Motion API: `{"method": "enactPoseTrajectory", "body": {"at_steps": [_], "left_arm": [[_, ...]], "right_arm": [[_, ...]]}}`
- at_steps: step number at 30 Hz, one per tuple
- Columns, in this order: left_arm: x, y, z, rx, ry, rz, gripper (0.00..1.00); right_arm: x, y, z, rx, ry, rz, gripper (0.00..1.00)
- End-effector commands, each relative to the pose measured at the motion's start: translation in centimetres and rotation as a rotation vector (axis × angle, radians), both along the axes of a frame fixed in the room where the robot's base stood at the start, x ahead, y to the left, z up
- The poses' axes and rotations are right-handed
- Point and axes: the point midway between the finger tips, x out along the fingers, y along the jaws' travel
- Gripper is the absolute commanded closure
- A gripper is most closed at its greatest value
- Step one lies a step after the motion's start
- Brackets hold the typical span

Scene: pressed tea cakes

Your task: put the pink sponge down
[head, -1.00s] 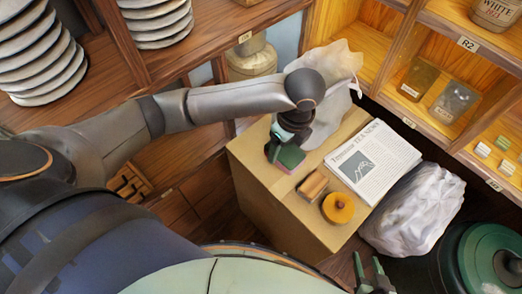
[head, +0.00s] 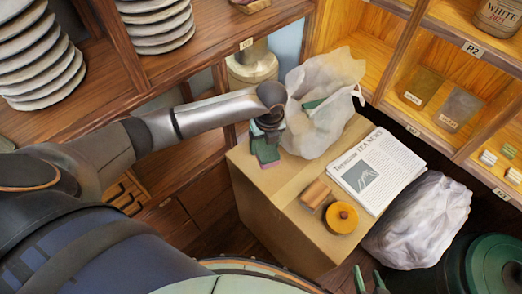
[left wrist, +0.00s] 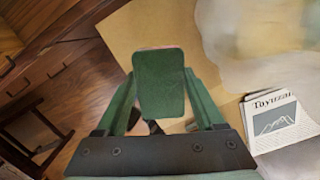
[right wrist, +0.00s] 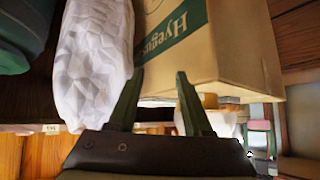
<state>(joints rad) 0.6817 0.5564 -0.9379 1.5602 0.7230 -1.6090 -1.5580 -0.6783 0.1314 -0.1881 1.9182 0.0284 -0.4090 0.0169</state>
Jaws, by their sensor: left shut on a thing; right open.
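The pink sponge (head: 268,162) has a dark green top layer and shows pink along its lower edge in the head view. My left gripper (head: 266,143) is shut on it, near the back left corner of the cardboard box (head: 245,185). In the left wrist view the sponge's green face (left wrist: 158,88) sits between the fingers, with a thin pink edge at its far side. I cannot tell whether its underside touches the box top. My right gripper (head: 370,281) is open and empty; its parted fingers (right wrist: 156,88) show in the right wrist view.
On the box are a translucent plastic bag (head: 322,125), a newspaper (head: 378,168), a small brown block (head: 315,193) and a round yellow-orange thing (head: 341,217). A crumpled white bag (head: 418,220) stands right of the box. Bare cardboard lies in front of the sponge.

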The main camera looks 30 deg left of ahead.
Motion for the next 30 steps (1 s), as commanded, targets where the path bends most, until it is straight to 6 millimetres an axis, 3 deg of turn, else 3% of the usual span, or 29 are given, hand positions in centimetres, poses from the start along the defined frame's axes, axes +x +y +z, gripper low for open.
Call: {"method": "enactPoseTrajectory", "body": {"at_steps": [10, 15, 29, 30], "left_arm": [[1.4, 2.2, -3.2, 0.001, 0.0, 0.004, 0.74], [1.3, 2.0, -5.5, 0.001, 0.0, 0.001, 0.74], [1.3, 2.0, -6.3, 0.0, -0.001, 0.0, 0.74], [1.3, 2.0, -6.2, 0.001, -0.002, 0.0, 0.25]], "right_arm": [[0.7, 0.6, 0.1, 0.01, -0.015, 0.009, 0.5], [0.8, 1.0, -0.2, 0.014, -0.013, 0.016, 0.5], [1.0, 1.1, -0.2, 0.014, -0.014, 0.021, 0.5], [1.0, 1.1, -0.2, 0.013, -0.014, 0.02, 0.5]]}}
